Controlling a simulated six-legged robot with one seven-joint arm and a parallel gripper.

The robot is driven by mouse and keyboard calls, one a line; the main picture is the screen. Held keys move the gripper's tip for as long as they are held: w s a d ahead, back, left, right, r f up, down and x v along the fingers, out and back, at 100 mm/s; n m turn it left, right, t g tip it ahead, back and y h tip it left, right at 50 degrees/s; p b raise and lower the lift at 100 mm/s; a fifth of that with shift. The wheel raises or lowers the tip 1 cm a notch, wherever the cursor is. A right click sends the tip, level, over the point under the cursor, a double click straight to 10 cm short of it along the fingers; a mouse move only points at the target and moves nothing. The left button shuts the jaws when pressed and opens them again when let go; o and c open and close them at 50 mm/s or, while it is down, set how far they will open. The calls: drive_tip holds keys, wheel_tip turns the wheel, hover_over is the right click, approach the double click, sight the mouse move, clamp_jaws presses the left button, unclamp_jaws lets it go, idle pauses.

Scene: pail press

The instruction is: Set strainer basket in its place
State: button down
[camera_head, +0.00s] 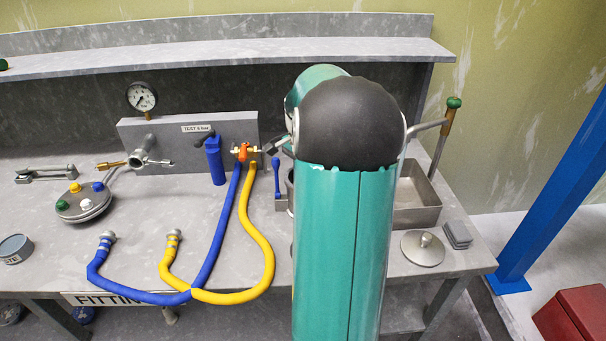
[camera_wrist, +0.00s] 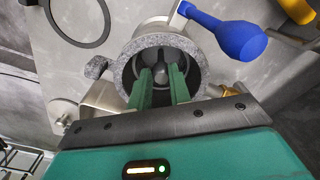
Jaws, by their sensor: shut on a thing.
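In the wrist view my gripper (camera_wrist: 161,70) points into a round grey housing with a thick speckled rim (camera_wrist: 127,57). Its two green fingers reach inside the rim, one on each side of a dark rounded piece (camera_wrist: 163,57), which I take to be part of the strainer basket. The fingers are shut on it. How deep the basket sits, and whether it touches the bottom, is hidden. In the head view my arm covers the gripper and the basket. Only a sliver of the grey housing (camera_head: 290,188) shows at the arm's left edge.
A lever with a blue grip (camera_wrist: 228,35) sits right beside the rim; it also shows in the head view (camera_head: 276,175). Blue (camera_head: 222,230) and yellow (camera_head: 246,212) hoses lie left of my arm. A metal tray (camera_head: 424,216) and a round lid (camera_head: 422,250) are on the right.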

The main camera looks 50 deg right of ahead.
drive_tip(key=c, duration=1.2)
unclamp_jaws()
wheel_tip(320, 180, up, 14)
drive_tip(key=shift+a, duration=0.15)
drive_tip(key=shift+f, duration=0.1)
